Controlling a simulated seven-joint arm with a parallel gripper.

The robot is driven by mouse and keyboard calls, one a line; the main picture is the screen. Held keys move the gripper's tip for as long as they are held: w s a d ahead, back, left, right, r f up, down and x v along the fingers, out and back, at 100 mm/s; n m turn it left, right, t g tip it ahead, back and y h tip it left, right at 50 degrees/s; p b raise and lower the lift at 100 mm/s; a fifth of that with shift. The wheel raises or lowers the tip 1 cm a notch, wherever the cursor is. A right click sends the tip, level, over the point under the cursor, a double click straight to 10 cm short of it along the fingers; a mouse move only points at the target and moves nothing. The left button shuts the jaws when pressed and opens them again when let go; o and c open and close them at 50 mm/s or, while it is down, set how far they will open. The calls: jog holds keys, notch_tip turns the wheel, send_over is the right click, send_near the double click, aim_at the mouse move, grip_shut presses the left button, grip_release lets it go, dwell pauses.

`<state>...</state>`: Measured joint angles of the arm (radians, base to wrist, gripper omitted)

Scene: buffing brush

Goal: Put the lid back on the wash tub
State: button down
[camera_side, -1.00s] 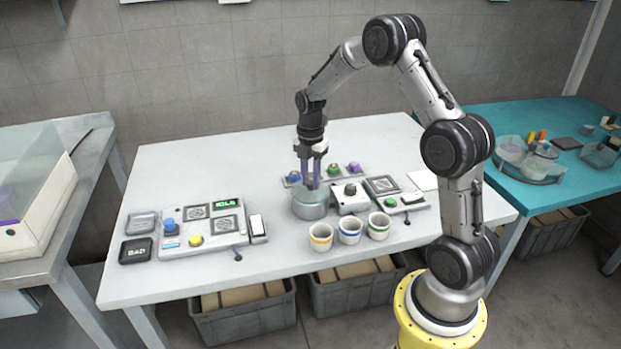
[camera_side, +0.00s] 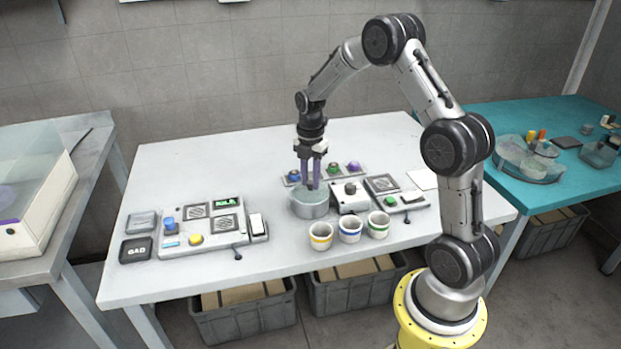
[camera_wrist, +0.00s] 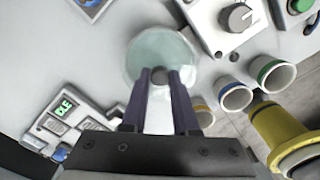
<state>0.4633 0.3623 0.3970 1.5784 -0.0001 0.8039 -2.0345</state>
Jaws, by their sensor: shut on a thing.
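A pale, glassy round lid (camera_wrist: 148,52) lies over the tub's top in the wrist view. It has a small dark knob (camera_wrist: 159,75) in its middle. My gripper (camera_side: 310,186) points straight down over the tub. Its purple fingers (camera_wrist: 160,82) are shut on the lid's knob. The lid looks level and at the tub's rim, but I cannot tell whether it is fully seated.
Several cups with coloured bands, one of them yellow (camera_side: 320,236), stand just right of the tub near the front edge. The knob box (camera_side: 349,197) is close on the right. A panel with buttons and a display (camera_side: 211,228) lies left. Bare table (camera_side: 200,165) is behind.

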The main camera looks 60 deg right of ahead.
dwell(0.3)
jog(key=shift+c, duration=0.6)
grip_release()
jog(key=shift+r, duration=3.5)
grip_shut()
jog(key=shift+f, duration=0.1)
